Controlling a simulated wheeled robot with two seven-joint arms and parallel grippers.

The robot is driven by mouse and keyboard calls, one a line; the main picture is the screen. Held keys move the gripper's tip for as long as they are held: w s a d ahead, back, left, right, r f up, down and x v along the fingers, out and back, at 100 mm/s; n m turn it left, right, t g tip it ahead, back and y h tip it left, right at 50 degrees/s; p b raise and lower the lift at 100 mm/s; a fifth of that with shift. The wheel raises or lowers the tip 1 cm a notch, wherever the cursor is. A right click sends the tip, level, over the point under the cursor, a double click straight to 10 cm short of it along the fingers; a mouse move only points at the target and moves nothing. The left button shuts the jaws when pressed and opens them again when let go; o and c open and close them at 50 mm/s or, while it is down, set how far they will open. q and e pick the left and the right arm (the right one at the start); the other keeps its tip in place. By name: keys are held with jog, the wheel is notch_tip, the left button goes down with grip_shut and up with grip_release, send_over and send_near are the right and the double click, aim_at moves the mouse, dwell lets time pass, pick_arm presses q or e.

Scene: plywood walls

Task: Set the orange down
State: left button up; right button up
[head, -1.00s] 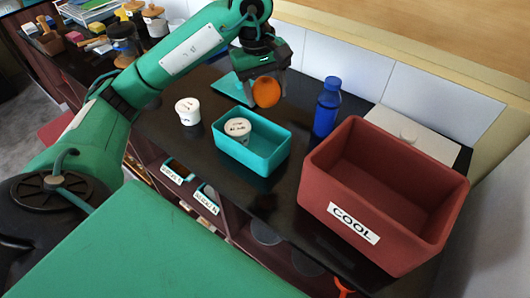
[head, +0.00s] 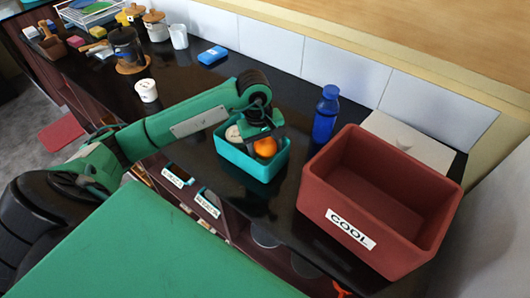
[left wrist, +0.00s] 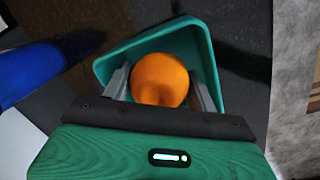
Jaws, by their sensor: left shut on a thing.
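The orange (head: 265,147) is between the fingers of my left gripper (head: 264,144), over the right part of the teal bin (head: 262,174) on the dark counter. In the left wrist view the orange (left wrist: 160,79) sits between the two grey fingers of the left gripper (left wrist: 162,92), with the teal bin (left wrist: 205,45) around and behind it. The gripper is shut on the orange. Whether the orange touches the bin's floor cannot be told. My right gripper is not in view.
A blue bottle (head: 326,114) stands right of the bin. A large red crate marked COOL (head: 345,228) is further right, before a pale lidded box (head: 408,143). A white tub (head: 147,90) stands left of the arm. A blue box (head: 212,55) lies near the wall.

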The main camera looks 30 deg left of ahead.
aim_at(265, 156)
pick_arm(q)
notch_tip(265, 156, down, 3)
jog(key=shift+f+p, duration=0.1)
jog(key=shift+p, duration=0.3)
jog(key=shift+f, duration=0.25)
jog(key=shift+f+b, duration=0.2)
jog(key=shift+b, duration=0.1)
jog(key=o, duration=0.8)
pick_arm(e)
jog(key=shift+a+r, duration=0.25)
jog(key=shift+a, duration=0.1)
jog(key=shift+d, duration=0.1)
pick_arm(q)
jog(key=shift+r, duration=0.15)
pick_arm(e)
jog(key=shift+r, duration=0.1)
